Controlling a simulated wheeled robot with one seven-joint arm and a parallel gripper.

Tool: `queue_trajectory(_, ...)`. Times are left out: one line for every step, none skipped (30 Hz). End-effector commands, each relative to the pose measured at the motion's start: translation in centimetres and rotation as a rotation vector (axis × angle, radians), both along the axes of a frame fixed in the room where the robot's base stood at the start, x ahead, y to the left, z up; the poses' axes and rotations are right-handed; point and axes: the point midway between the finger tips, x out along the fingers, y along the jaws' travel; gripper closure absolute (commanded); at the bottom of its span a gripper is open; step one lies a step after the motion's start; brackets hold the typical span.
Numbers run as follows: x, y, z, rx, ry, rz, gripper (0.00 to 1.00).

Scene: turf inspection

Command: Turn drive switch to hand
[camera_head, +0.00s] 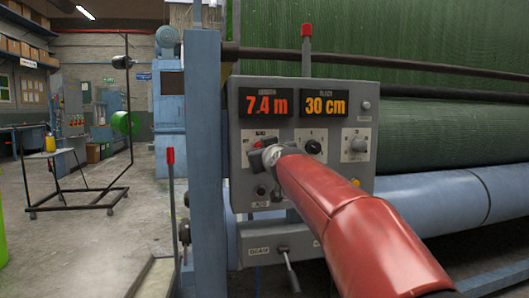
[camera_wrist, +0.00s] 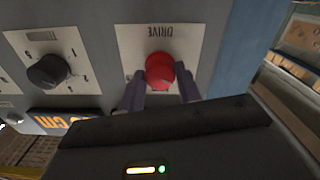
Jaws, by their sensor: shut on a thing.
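The drive switch (camera_wrist: 159,68) is a round red knob on a white plate (camera_wrist: 127,45) marked DRIVE, which appears upside down in the wrist view. My gripper (camera_wrist: 160,78) has one dark finger on each side of the knob and is shut on it. In the head view my gripper (camera_head: 271,155) is at the left part of the grey control panel (camera_head: 235,165), below the 7.4 m display (camera_head: 266,102). My red arm reaches in from the lower right and covers part of the panel. I cannot tell which mark the switch points to.
A black knob (camera_head: 312,147) sits right of the drive switch, with a pale knob (camera_head: 358,145) further right. A lever (camera_head: 289,268) marked BEAM hangs below the panel. A blue post (camera_head: 208,170) stands close on the left. Open floor lies further left.

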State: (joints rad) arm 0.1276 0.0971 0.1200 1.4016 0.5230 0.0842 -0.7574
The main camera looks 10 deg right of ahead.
Motion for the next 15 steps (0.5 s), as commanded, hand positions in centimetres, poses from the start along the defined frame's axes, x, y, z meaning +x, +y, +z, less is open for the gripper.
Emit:
queue_trajectory(-0.01, 0.01, 0.00, 0.000, 0.000, 0.000, 0.89)
queue_trajectory(-0.01, 0.01, 0.00, 0.000, 0.000, 0.000, 0.89)
queue_trajectory(-0.01, 0.01, 0.00, 0.002, 0.000, 0.000, 0.89)
queue_trajectory(-0.01, 0.01, 0.00, 0.003, 0.000, 0.000, 0.89)
queue_trajectory(-0.01, 0.02, 0.00, 0.006, 0.000, 0.001, 0.89)
queue_trajectory(-0.01, 0.02, 0.00, 0.012, 0.001, 0.001, 0.89)
queue_trajectory(-0.02, 0.03, -0.01, 0.017, 0.001, 0.001, 0.89)
queue_trajectory(-0.02, 0.03, -0.01, 0.023, 0.001, 0.001, 0.89)
queue_trajectory(-0.02, 0.03, -0.01, 0.035, 0.001, 0.001, 0.89)
queue_trajectory(-0.02, 0.04, -0.01, 0.046, 0.002, 0.001, 0.89)
queue_trajectory(-0.02, 0.04, -0.01, 0.058, 0.002, 0.001, 0.89)
queue_trajectory(-0.02, 0.04, -0.01, 0.078, 0.003, 0.001, 0.89)
queue_trajectory(-0.02, 0.04, -0.02, 0.094, 0.003, 0.001, 0.89)
queue_trajectory(-0.02, 0.04, -0.01, 0.112, 0.004, 0.001, 0.89)
queue_trajectory(-0.02, 0.05, -0.01, 0.139, 0.006, 0.001, 0.89)
